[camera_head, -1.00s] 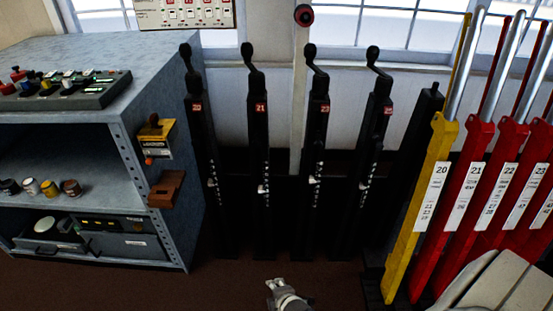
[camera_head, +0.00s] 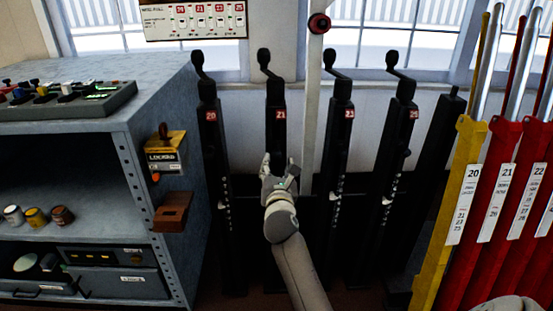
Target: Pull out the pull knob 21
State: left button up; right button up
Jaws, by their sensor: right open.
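A black upright post with a red label 21 (camera_head: 280,114) stands against the wall. A bent crank with a round black knob (camera_head: 263,56) tops it. My right gripper (camera_head: 279,162) is in front of this post, below the label, with its fingers spread and pointing up. Nothing shows between the fingers. I cannot tell whether they touch the post. The gripper and arm hide the post's lower part, including where a small pale fitting sits on the neighbouring posts.
Similar posts 20 (camera_head: 210,116) and 23 (camera_head: 349,113) flank it closely. Yellow (camera_head: 465,150) and red levers (camera_head: 500,160) stand at the right. A grey cabinet (camera_head: 120,112) is at the left, with a brown box (camera_head: 172,212) on its side.

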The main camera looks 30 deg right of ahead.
aim_at(277, 157)
jog(key=b+x, duration=0.1)
jog(key=x, duration=0.4)
jog(key=shift+w+d+f, duration=0.1)
jog(key=shift+w, duration=0.25)
pick_arm(q)
jog(key=shift+w+v, duration=0.2)
jog(key=shift+v, duration=0.6)
jog(key=shift+w+v, duration=0.2)
jog(key=shift+v, duration=0.55)
jog(key=shift+w+v, duration=0.15)
jog(key=shift+v, duration=0.65)
pick_arm(e)
jog(key=shift+w+d, duration=0.3)
jog(key=shift+w, duration=0.1)
grip_shut()
